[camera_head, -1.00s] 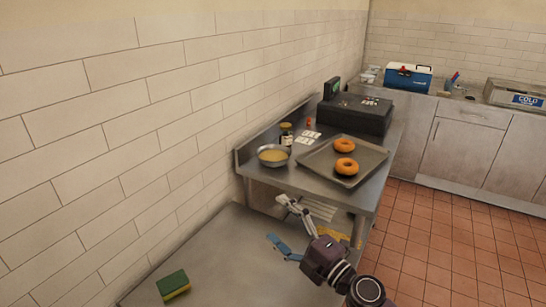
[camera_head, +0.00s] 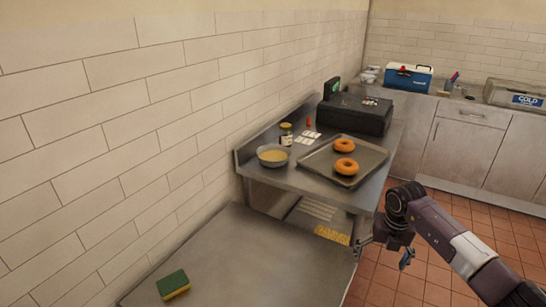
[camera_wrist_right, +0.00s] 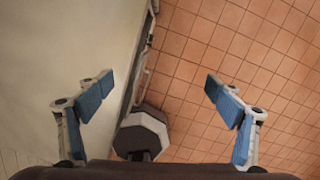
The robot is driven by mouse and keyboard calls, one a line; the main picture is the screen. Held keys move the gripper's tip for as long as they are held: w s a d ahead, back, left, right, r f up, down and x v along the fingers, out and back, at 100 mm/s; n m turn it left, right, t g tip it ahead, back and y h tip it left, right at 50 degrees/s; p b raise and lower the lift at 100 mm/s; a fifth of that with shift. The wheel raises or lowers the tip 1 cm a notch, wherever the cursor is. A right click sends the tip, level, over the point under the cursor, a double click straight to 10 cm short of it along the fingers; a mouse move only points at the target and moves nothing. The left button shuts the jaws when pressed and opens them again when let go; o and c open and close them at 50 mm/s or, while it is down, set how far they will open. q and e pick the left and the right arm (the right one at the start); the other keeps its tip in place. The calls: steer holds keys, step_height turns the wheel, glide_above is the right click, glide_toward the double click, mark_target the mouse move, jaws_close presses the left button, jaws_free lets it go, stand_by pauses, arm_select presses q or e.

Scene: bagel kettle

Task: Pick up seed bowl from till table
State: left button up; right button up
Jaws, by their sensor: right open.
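The seed bowl (camera_head: 273,156) is a round metal bowl with pale yellowish contents. It stands upright on the left part of the steel till table (camera_head: 290,179), in the head view. My right gripper (camera_head: 384,252) is to the right of and nearer than the till table, low over the floor side, apart from the bowl. In the right wrist view my right gripper (camera_wrist_right: 152,95) has its blue-padded fingers spread wide with nothing between them. The bowl does not show in that view. My left gripper is not in view.
A tray (camera_head: 318,158) with two bagels (camera_head: 345,167) lies right of the bowl. A small jar (camera_head: 286,134) stands behind it, and a black till (camera_head: 355,114) further back. A lower steel table (camera_head: 240,260) with a green sponge (camera_head: 173,284) is in front. Tiled floor is open at right.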

steer(key=shift+d+r, duration=0.1)
steer(key=shift+d, duration=0.1)
